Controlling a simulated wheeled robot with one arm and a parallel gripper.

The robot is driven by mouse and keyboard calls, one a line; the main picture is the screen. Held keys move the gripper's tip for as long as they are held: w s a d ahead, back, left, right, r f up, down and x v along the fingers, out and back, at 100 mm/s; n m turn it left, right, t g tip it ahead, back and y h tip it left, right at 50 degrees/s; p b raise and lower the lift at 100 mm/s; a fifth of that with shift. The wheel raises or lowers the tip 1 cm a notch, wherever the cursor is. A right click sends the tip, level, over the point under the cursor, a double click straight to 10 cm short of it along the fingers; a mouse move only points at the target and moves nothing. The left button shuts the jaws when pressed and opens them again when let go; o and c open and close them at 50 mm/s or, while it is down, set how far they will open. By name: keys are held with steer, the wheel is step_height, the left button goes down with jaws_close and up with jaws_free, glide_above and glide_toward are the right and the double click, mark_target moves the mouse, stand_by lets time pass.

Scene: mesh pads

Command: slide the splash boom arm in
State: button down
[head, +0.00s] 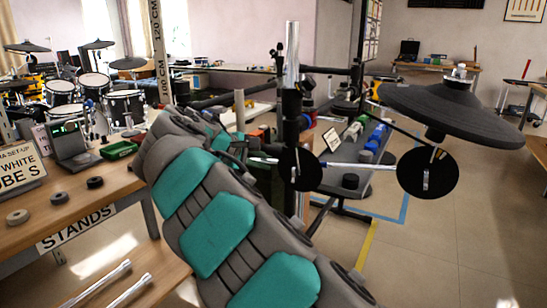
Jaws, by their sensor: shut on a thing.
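The splash boom arm appears to be the thin chrome rod (350,165) lying almost level across the middle of the head view. Its left end meets my gripper (246,160), which is shut on it; my own arm partly hides the fingertips. The rod passes at a black disc (300,168) on the dark upright post (291,120). Whether it sits inside a clamp there, or in front of it, I cannot tell. Its right end reaches a second black disc (428,172), below a large dark cymbal pad (455,112).
A chrome tube (292,55) rises from the post. Dark rack bars (320,70) run behind. A wooden table (75,205) with rings and signs stands left, and a drum kit (85,95) behind it. The floor (450,245) is clear at lower right.

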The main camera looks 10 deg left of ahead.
steer(key=shift+w+a+f, duration=0.1)
steer(key=shift+w+a, duration=0.05)
steer(key=shift+a, duration=0.3)
steer(key=shift+w+a+f, duration=0.1)
steer(key=shift+w+a, duration=0.05)
steer(key=shift+a, duration=0.25)
steer(key=c, duration=1.3)
jaws_free()
steer(key=shift+a, duration=0.15)
steer(key=shift+c, duration=0.2)
steer(key=o, duration=0.5)
